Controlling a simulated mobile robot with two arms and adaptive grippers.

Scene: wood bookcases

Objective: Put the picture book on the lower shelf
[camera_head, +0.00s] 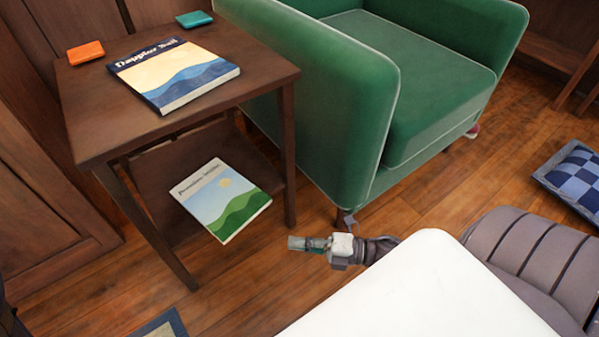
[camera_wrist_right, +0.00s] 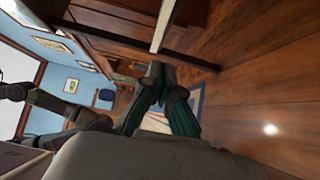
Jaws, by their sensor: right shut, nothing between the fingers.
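A book with a dark blue title band, pale yellow middle and blue waves (camera_head: 175,72) lies flat on top of the dark wood side table (camera_head: 110,115). A second book, with green hills and a pale sky (camera_head: 222,200), lies flat on the table's lower shelf (camera_head: 165,180). My right gripper (camera_head: 295,243) is shut and empty, to the right of the lower shelf and apart from both books. It also shows in the right wrist view (camera_wrist_right: 168,92). My left gripper is not clearly seen in either view.
An orange item (camera_head: 86,53) and a teal item (camera_head: 194,19) lie on the tabletop's back part. A green armchair (camera_head: 345,110) stands close to the table's right. A checkered blue cushion-like thing (camera_head: 575,172) lies at far right. Wood floor between is open.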

